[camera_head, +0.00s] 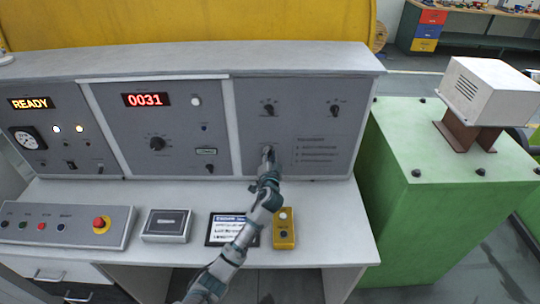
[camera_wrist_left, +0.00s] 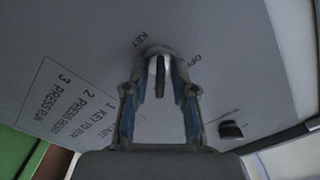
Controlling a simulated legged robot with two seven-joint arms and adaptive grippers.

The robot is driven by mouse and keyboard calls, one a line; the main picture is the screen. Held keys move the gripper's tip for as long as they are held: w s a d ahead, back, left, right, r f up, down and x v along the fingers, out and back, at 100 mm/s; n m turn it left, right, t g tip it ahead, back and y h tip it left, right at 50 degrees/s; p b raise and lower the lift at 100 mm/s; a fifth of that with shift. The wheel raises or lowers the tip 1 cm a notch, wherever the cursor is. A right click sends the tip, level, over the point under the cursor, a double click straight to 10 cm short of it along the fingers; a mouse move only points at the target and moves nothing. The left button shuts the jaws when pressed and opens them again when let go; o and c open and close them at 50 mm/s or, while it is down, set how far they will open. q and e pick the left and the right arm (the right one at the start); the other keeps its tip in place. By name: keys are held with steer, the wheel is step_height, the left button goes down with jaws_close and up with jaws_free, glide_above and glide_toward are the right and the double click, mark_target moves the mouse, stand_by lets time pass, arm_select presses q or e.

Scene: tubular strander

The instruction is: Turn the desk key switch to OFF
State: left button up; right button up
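The key switch (camera_wrist_left: 158,72) shows in the left wrist view as a silver round with a dark upright key in it. It sits on the grey panel under an upside-down "KEY" label, with an "OFF" mark (camera_wrist_left: 196,60) to its right in that view. My left gripper (camera_wrist_left: 160,92) is open, with one finger on each side of the key and a visible gap to it on both sides. Whether the tips touch the panel I cannot tell. In the head view my left gripper (camera_head: 268,156) is at the right panel section and covers most of the switch. My right gripper is not in view.
Two black knobs (camera_head: 268,109) (camera_head: 335,110) sit above the switch on the panel. Below, the desk holds a yellow button box (camera_head: 284,240), a black-framed display (camera_head: 222,226), a grey box (camera_head: 167,225) and a red emergency button (camera_head: 100,223). A green cabinet (camera_head: 420,210) stands at right.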

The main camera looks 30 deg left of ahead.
arm_select(q)
jaws_close()
steer(key=shift+f, duration=0.1)
